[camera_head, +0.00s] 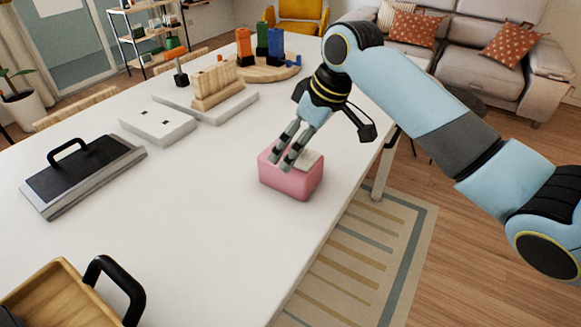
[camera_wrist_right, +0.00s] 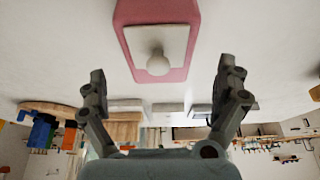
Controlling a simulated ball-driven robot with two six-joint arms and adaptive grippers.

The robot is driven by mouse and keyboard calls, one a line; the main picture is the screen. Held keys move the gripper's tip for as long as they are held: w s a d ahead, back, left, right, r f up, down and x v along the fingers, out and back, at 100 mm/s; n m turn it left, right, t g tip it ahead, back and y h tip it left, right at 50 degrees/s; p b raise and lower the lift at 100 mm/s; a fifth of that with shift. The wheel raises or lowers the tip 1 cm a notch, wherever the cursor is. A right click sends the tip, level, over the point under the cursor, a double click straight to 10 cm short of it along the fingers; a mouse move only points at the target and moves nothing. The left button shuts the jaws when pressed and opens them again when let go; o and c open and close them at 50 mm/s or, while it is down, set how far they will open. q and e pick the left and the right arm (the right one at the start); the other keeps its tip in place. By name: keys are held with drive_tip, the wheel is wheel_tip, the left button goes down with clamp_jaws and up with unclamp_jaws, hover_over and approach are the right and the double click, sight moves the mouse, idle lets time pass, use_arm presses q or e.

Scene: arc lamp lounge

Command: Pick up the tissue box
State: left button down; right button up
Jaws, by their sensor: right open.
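The tissue box (camera_head: 293,183) is pink with a pale top and sits near the right edge of the white table (camera_head: 190,235). In the right wrist view, the tissue box (camera_wrist_right: 150,12) is at the top centre, with a small white tuft (camera_wrist_right: 158,62) on its white top. My right gripper (camera_head: 281,156) points down over the box and hides part of its top. In the right wrist view, my right gripper (camera_wrist_right: 162,80) has its fingers wide apart and empty, with the tuft between their lines. I cannot tell whether they touch the box. My left gripper is out of view.
A wooden tray with a black handle (camera_head: 120,285) is at the near left. A dark, black-handled flat case (camera_head: 85,175), a white block (camera_head: 157,122) and a wooden rack (camera_head: 215,87) lie farther back. Coloured items stand on a round wooden board (camera_head: 270,72). Table around the box is clear.

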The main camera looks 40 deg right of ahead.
drive_tip(key=x, duration=0.4)
drive_tip(key=shift+w+a, duration=0.1)
drive_tip(key=shift+w, duration=0.2)
drive_tip(key=c, duration=1.3)
drive_tip(key=shift+c, duration=0.4)
drive_tip(key=shift+r, duration=0.15)
